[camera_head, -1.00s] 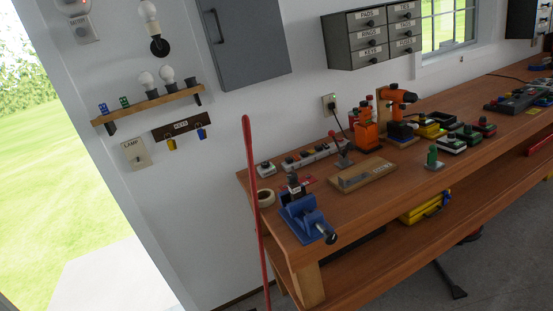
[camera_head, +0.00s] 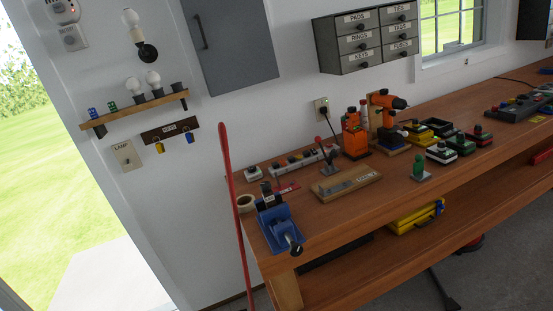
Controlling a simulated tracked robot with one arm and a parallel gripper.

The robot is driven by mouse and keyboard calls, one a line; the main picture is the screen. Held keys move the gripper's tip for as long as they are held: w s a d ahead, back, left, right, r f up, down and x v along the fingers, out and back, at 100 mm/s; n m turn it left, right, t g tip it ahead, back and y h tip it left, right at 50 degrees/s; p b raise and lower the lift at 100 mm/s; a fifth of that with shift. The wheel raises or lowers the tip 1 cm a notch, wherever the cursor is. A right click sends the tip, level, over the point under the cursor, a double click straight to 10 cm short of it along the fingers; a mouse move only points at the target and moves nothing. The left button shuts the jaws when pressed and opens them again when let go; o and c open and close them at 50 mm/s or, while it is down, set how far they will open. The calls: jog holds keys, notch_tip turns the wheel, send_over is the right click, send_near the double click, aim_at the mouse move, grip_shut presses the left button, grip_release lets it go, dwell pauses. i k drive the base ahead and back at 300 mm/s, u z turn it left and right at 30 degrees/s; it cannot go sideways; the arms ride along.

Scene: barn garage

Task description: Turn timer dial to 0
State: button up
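A white round-fronted device (camera_head: 62,10) is on the wall at the top left, partly cut off by the top edge. It has small dark and reddish marks on its face. It may be the timer, but its dial setting is too small to read. A white plate with a small label (camera_head: 70,38) is just below it. My gripper is not in view, so I cannot tell its state or its distance from the device.
A red pole (camera_head: 235,210) stands upright before the bench's left end. The wooden workbench (camera_head: 340,215) holds a blue vise (camera_head: 277,228), an orange drill (camera_head: 386,101) and several small devices. A shelf with bulbs (camera_head: 135,108) and a grey cabinet (camera_head: 230,45) are on the wall. An opening to grass is at left.

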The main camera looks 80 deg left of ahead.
aim_at(251, 169)
jog(key=i, duration=2.25)
jog(key=u, duration=3.2)
jog(key=i, duration=1.35)
jog(key=u, duration=0.05)
